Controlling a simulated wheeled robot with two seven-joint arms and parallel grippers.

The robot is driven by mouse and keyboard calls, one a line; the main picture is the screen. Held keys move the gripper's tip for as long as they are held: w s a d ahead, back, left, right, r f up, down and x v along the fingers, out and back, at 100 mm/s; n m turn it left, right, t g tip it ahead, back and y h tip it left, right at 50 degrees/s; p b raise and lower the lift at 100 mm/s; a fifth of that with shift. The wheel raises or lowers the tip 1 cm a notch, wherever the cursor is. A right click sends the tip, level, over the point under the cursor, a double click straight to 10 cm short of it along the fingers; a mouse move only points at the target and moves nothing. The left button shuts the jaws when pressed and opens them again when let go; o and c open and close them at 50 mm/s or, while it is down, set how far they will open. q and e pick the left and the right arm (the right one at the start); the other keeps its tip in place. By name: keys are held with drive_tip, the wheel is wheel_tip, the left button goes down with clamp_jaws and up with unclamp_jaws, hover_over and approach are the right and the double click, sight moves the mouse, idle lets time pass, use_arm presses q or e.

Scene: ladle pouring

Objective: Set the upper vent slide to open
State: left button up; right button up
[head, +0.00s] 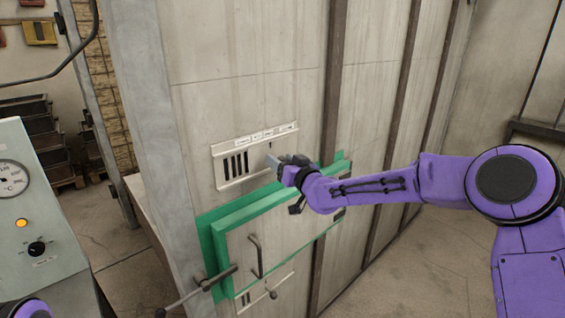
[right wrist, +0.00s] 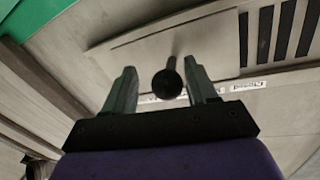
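The upper vent (head: 229,183) is a pale framed plate on the grey wall, with several dark slots showing at its left end. A label strip (head: 262,135) runs along its top; its words are too small to read. In the right wrist view, the vent slide (right wrist: 140,48) is a flat plate beside the dark slots. Its dark round knob (right wrist: 168,83) stands out between the fingers of my right gripper (right wrist: 160,82). The fingers are apart, with a gap at the left finger. My right gripper (head: 274,160) hides the vent's right part in the head view. My left gripper is out of view.
A green-framed door (head: 285,235) with handles lies just below the vent. A lower vent (head: 265,288) shows beneath it. A control panel (head: 30,220) with a gauge and orange lamp stands at the left. Dark vertical bars (head: 334,80) run up the wall at right.

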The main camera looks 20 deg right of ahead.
drive_tip(key=shift+s+f+b, duration=0.1)
drive_tip(key=shift+s+b, duration=0.25)
drive_tip(key=shift+s, duration=0.05)
drive_tip(key=b+v, duration=0.3)
drive_tip(key=v, duration=0.6)
drive_tip(key=shift+s+d, duration=0.2)
drive_tip(key=shift+s, duration=0.1)
